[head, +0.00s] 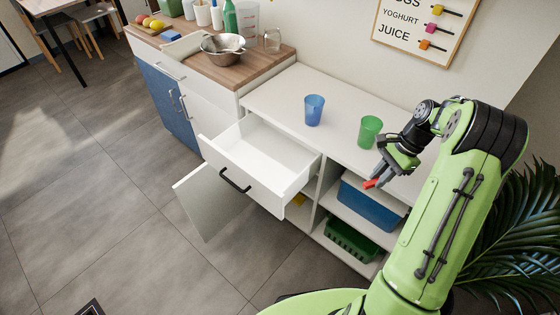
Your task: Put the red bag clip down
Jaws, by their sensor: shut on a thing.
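My gripper (377,178) is shut on the red bag clip (370,184). It holds the clip near the front edge of the white sideboard top (282,90), to the right of the open drawer and in front of the green cup. The clip is small and partly hidden by the fingers. I cannot tell how high it is above the surface.
A blue cup (314,110) and a green cup (370,131) stand on the sideboard. The drawer (262,165) is pulled out and looks empty. A cupboard door (212,203) hangs open below. A blue bin (371,205) and green basket (351,241) fill the shelves.

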